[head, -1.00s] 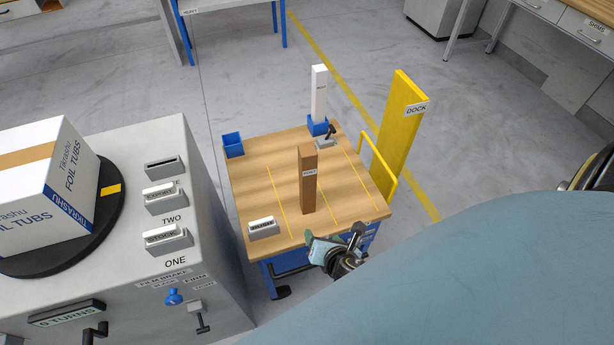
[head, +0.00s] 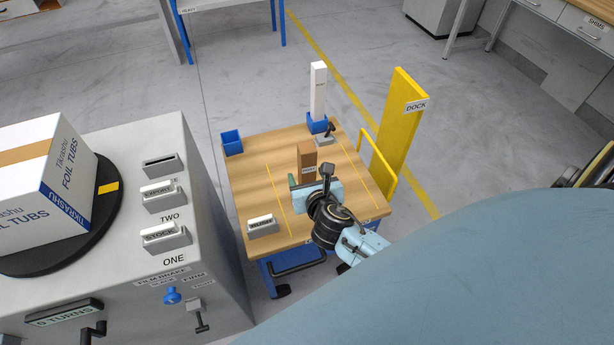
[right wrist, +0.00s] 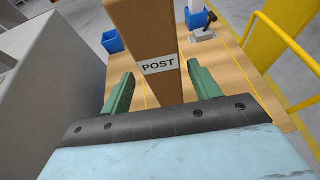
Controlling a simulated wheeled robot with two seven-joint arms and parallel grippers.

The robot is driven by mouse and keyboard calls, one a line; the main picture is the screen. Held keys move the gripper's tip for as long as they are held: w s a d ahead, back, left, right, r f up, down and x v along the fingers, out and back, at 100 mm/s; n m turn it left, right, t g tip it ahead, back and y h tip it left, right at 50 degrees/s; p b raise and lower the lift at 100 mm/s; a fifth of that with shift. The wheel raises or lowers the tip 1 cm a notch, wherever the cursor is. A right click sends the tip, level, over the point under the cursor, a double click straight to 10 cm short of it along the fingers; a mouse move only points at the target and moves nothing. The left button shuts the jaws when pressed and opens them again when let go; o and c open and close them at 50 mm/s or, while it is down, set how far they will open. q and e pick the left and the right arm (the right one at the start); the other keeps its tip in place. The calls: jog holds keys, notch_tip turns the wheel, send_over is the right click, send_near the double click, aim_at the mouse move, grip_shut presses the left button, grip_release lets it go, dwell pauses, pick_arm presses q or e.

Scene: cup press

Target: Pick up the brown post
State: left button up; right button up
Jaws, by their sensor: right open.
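The brown post (head: 306,158) stands upright on the wooden top of the cart (head: 262,180), with a "POST" label on its front. In the head view my right gripper (head: 308,187) is in front of it and hides its lower part. In the right wrist view the post (right wrist: 148,38) rises between the two green fingers of my right gripper (right wrist: 160,92). The fingers are open, one on each side, with gaps to the post. Its top is cut off in that view. My left gripper is not in view.
A white post in a blue holder (head: 317,123) and a small grey fixture (head: 325,139) stand at the cart's back. A blue bin (head: 232,143) is at the back left, a labelled grey block (head: 262,224) at the front left. A yellow dock panel (head: 400,130) stands right.

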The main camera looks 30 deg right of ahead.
jog(key=b+x, duration=0.1)
jog(key=x, duration=0.3)
jog(key=shift+d, duration=0.2)
jog(key=shift+w, duration=0.25)
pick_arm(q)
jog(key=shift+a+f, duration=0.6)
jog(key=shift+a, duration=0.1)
pick_arm(e)
jog(key=c, duration=1.1)
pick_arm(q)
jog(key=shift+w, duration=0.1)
